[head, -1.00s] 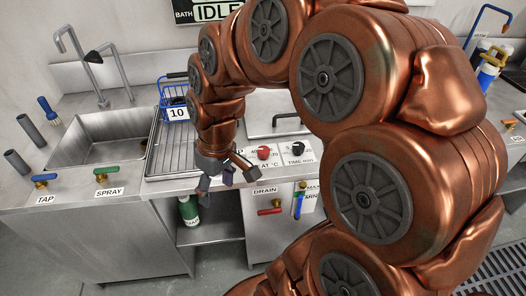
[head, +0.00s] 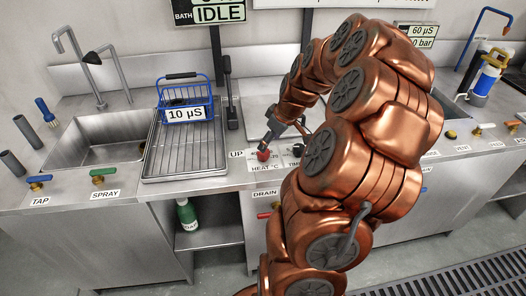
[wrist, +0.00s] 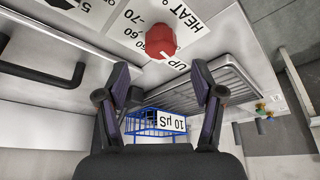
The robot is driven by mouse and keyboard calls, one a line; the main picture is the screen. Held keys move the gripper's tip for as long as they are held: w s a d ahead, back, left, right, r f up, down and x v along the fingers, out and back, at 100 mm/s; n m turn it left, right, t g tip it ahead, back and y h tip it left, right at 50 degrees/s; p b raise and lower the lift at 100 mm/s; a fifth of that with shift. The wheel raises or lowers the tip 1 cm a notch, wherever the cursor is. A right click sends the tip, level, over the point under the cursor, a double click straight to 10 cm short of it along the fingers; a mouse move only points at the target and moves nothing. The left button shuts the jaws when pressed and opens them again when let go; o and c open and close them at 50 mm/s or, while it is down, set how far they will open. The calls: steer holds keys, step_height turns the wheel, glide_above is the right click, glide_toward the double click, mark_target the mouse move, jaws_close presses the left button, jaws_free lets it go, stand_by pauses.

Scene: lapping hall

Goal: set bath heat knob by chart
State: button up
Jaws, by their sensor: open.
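The red heat knob (head: 263,155) sits on the counter's front panel above the label HEAT °C (head: 267,168). In the wrist view the knob (wrist: 150,36) lies just beyond my fingertips, roughly between their lines, with scale numbers including 60 and 70 beside it. My gripper (head: 268,142) is over the knob in the head view, close to it; contact cannot be told. In the wrist view my gripper (wrist: 160,76) has its two fingers apart, with nothing between them. A display (head: 210,12) reads BATH IDLE.
A blue basket (head: 184,103) tagged 10 µS stands on the draining rack (head: 185,160) to the left. A lever (head: 230,95) marked UP stands behind. Tap (head: 37,181) and spray (head: 101,174) handles are on the front edge, left.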

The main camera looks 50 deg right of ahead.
mark_target(263, 155)
steer(key=shift+p+x, duration=0.65)
steer(key=shift+x, duration=2.65)
steer(key=shift+a, duration=0.1)
steer(key=shift+c, duration=0.4)
steer(key=c, duration=1.1)
steer(key=shift+o, duration=0.2)
